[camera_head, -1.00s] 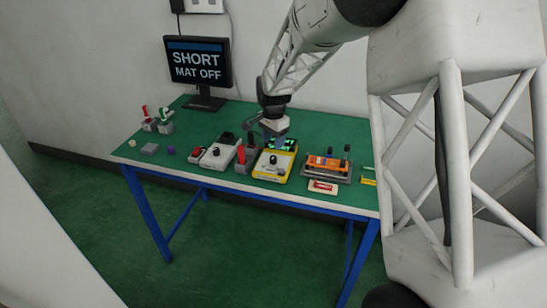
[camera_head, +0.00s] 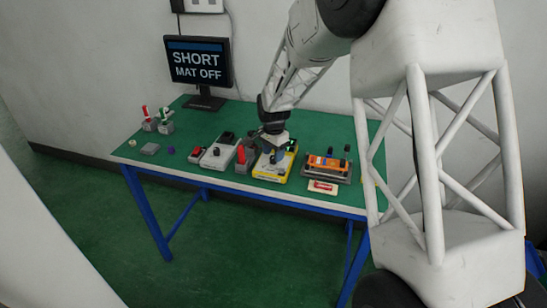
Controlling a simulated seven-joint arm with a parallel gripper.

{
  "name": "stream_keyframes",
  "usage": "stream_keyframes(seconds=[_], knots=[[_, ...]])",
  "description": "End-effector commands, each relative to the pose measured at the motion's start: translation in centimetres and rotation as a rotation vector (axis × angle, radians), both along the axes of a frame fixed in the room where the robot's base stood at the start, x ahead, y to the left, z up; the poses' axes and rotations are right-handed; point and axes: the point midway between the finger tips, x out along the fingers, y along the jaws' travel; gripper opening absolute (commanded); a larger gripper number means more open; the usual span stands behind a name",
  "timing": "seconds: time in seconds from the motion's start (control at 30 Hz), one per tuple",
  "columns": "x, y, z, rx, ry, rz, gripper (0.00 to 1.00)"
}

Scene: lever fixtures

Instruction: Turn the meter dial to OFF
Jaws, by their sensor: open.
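The yellow meter (camera_head: 265,175) lies on the green table, right of the middle group of devices. Its face is mostly hidden by my gripper. My gripper (camera_head: 274,158) is open, low over the meter's face where the dark dial knob sits. I cannot tell whether the fingers touch the knob, and the dial's markings are too small to read. Part of the meter's lit green screen shows behind the gripper.
A grey box with a black knob (camera_head: 218,153) and a red lever fixture (camera_head: 242,157) stand left of the meter. An orange device on a grey base (camera_head: 327,166) is at the right.

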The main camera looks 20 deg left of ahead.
Motion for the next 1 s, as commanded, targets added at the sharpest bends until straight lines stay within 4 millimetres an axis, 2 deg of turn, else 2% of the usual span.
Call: stream_keyframes(seconds=[0.23, 0.6, 0.9, 1.0], knots=[[0.0, 0.0, -1.9, 0.000, 0.000, 0.000, 0.51], [0.0, 0.0, -2.1, 0.000, 0.000, 0.000, 0.50], [0.0, 0.0, -2.1, 0.000, 0.000, 0.000, 0.04], [0.0, 0.0, -2.1, 0.000, 0.000, 0.001, 0.02]])
